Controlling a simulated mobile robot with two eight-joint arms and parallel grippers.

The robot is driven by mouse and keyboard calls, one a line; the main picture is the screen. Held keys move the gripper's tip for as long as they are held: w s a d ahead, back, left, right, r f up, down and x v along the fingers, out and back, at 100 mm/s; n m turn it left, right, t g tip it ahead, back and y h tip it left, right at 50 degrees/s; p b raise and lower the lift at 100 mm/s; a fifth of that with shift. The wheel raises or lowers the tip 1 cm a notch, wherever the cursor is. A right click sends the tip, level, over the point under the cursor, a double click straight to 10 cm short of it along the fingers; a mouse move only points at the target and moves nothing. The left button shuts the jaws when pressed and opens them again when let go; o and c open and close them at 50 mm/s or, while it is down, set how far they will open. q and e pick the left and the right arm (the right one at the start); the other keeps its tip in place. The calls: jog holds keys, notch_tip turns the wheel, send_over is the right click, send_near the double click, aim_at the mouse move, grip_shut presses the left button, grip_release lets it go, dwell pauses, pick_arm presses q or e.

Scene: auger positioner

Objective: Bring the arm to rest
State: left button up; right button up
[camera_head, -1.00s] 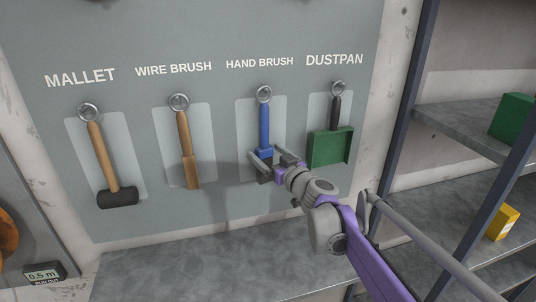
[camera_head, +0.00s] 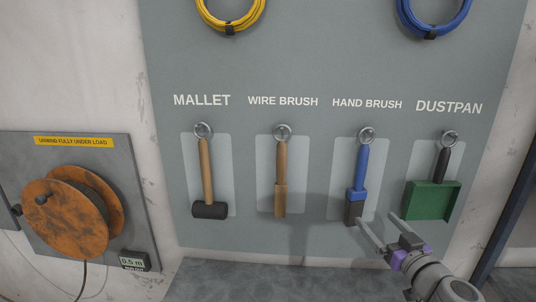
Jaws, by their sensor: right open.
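My right gripper (camera_head: 381,229) is at the lower right of the head view, its two fingers apart with nothing between them. It is just below and right of the hand brush (camera_head: 361,175), which has a blue handle and dark bristles and hangs from a ring on the grey tool board (camera_head: 325,60). The fingertips look close to the brush's lower end; whether they touch cannot be told. My left gripper is not in view.
A mallet (camera_head: 207,175), a wire brush (camera_head: 281,180) and a green dustpan (camera_head: 431,198) hang on the board. A cable reel (camera_head: 65,218) is at left. A grey bench top (camera_head: 260,280) lies below. A dark shelf post (camera_head: 507,220) stands at right.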

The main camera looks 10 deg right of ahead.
jog(key=s+a+f+n+g+y, duration=0.1)
jog(key=s+a+f+g+y, duration=0.1)
jog(key=s+a+f+g, duration=0.45)
jog(key=s+a+f+n+g+y, duration=0.1)
jog(key=s+a+f+y, duration=0.15)
jog(key=a+f, duration=0.75)
jog(key=s+f+m+g+h, duration=0.2)
jog(key=s+f+g+h, duration=0.2)
jog(key=s+f, duration=0.6)
jog(key=shift+s+d+f+g+h, duration=0.3)
jog(key=shift+s+h, duration=0.45)
jog(key=shift+s, duration=0.5)
dwell(3.5)
